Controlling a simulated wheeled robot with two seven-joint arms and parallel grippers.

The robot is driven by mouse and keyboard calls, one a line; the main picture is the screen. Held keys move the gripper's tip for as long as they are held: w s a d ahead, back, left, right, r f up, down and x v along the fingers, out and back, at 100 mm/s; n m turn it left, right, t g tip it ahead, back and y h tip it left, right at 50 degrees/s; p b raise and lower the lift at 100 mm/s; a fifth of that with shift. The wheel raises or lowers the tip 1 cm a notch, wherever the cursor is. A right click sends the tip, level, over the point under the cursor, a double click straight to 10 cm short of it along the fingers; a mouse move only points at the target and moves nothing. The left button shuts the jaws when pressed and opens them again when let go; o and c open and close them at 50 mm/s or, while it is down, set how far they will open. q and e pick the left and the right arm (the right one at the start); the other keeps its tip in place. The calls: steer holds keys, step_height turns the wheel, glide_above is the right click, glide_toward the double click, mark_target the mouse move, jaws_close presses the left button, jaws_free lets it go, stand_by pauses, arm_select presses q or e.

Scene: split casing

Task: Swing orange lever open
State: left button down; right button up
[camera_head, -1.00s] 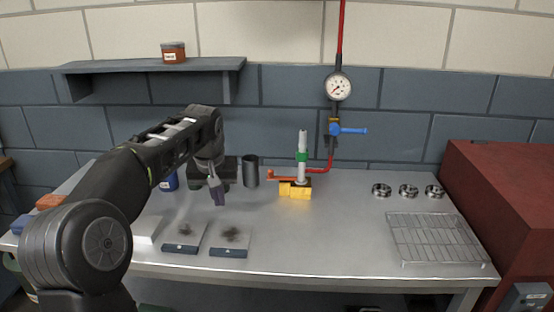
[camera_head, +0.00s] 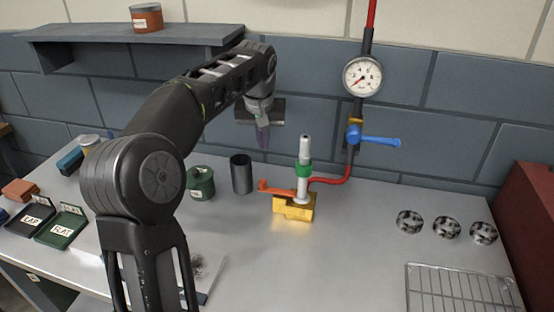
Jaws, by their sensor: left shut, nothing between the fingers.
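The orange lever (camera_head: 274,190) sticks out to the left from the yellow block (camera_head: 295,208) on the bench. A silver cylinder with a green ring (camera_head: 304,170) stands upright on that block. My left gripper (camera_head: 262,140) is shut and empty. It points down above and a little left of the lever in the picture, apart from it, near the back wall. My right gripper is not in view.
A dark grey cup (camera_head: 241,174) and a green can (camera_head: 200,183) stand left of the block. A red pipe with a blue valve handle (camera_head: 380,140) and a gauge (camera_head: 362,77) runs up the wall. Metal rings (camera_head: 446,228) and a wire rack (camera_head: 462,290) lie right.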

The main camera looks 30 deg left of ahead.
arm_select(q)
step_height(320, 180, down, 9)
steer(key=p, duration=0.1)
steer(key=shift+s+d+f+p, duration=0.15)
steer(key=shift+s+d+p, duration=0.05)
steer(key=shift+s+p, duration=0.2)
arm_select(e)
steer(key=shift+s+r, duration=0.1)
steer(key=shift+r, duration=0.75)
arm_select(q)
steer(key=shift+n, duration=0.3)
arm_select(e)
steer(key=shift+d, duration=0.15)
